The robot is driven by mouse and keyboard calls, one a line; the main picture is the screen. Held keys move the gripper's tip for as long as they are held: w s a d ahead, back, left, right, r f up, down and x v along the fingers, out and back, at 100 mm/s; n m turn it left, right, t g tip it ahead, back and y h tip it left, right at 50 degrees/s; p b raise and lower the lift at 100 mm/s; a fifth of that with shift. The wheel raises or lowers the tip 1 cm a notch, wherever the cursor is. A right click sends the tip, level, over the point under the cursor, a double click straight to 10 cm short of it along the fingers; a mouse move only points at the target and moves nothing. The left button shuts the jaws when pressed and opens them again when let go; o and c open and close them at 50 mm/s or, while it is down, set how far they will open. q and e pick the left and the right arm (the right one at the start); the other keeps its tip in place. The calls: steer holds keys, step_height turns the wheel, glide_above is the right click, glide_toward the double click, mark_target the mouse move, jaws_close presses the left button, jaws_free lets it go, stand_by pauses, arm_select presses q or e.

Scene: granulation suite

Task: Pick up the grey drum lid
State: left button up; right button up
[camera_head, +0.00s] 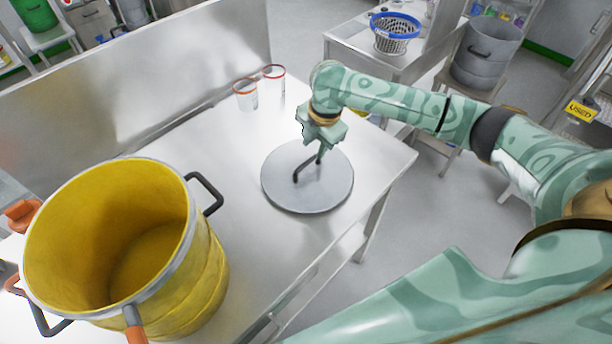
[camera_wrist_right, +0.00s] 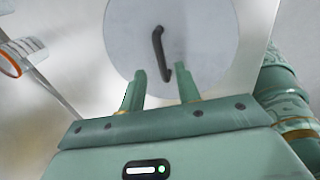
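The grey drum lid (camera_head: 333,187) is a flat round disc lying on the steel table, with a dark bar handle (camera_head: 307,168) across its top. My right gripper (camera_head: 321,152) hangs over the far part of the lid, close to the handle. In the right wrist view the lid (camera_wrist_right: 205,35) fills the upper middle, and the handle (camera_wrist_right: 158,48) shows just past and between the two green fingertips (camera_wrist_right: 161,73). Whether a fingertip touches the handle cannot be told. My left gripper is not in view.
A large open yellow drum (camera_head: 190,285) with dark side handles stands at the table's left front. Two clear containers with red rims (camera_head: 246,97) stand behind the lid. The steel table (camera_head: 375,155) is bare around the lid. A blue-rimmed basket (camera_head: 394,45) stands on another bench.

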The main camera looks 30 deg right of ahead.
mark_target(311, 159)
steer(key=f, duration=0.2)
steer(key=shift+w+a+f+b, duration=0.1)
steer(key=shift+w+f+b, duration=0.15)
steer(key=shift+f+b, duration=0.1)
steer(key=f+b, duration=0.1)
steer(key=f, duration=0.1)
steer(key=w+f+b, duration=0.1)
steer(key=f, duration=0.2)
steer(key=shift+f, duration=0.1)
jaws_close()
